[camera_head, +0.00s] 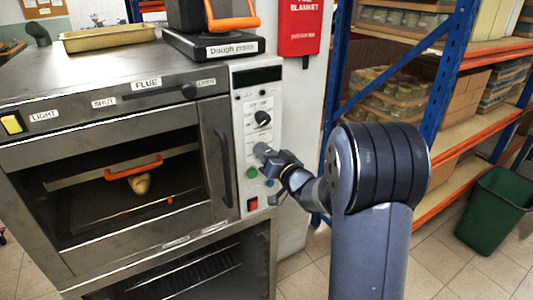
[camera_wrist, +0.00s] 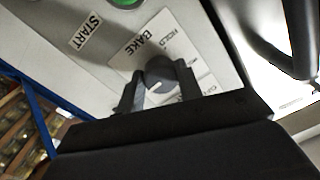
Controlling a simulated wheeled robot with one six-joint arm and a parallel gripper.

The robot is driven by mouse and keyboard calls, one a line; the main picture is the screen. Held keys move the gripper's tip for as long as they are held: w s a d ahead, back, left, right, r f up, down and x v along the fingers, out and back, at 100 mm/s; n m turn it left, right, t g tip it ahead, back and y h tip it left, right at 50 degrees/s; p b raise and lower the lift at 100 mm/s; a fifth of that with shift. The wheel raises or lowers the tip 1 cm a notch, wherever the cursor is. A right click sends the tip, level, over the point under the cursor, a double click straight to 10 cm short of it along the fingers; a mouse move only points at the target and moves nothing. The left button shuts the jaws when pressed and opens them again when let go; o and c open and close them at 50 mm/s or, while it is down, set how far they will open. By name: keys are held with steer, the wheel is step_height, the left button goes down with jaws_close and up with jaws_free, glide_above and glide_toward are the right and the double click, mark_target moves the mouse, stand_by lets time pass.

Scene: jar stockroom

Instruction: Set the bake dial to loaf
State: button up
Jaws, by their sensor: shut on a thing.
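The bake dial (camera_wrist: 161,72) is a dark round knob with a white pointer mark, beside the word BAKE in the wrist view. Small labels surround it; they are blurred, and I cannot tell which one the pointer meets. My gripper (camera_wrist: 160,80) is shut on the dial, one finger on each side. In the head view my gripper (camera_head: 266,155) reaches the oven's control panel (camera_head: 243,110) from the right and hides the dial there.
Another dark dial (camera_head: 262,118) is above my gripper. A green button (camera_head: 251,172) and a red switch (camera_head: 252,204) are below. The oven's door handle (camera_head: 222,168) stands out to the left. Blue-posted shelving (camera_head: 452,60) and a green bin (camera_head: 495,212) are at right.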

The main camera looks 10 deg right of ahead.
steer(key=o, duration=1)
steer(key=b+v, duration=0.2)
steer(key=v, duration=0.8)
steer(key=shift+s+d, duration=0.15)
steer(key=shift+s, duration=0.25)
steer(key=shift+w, duration=0.1)
steer(key=p+x, duration=0.2)
steer(key=x, duration=0.8)
steer(key=shift+w, duration=0.3)
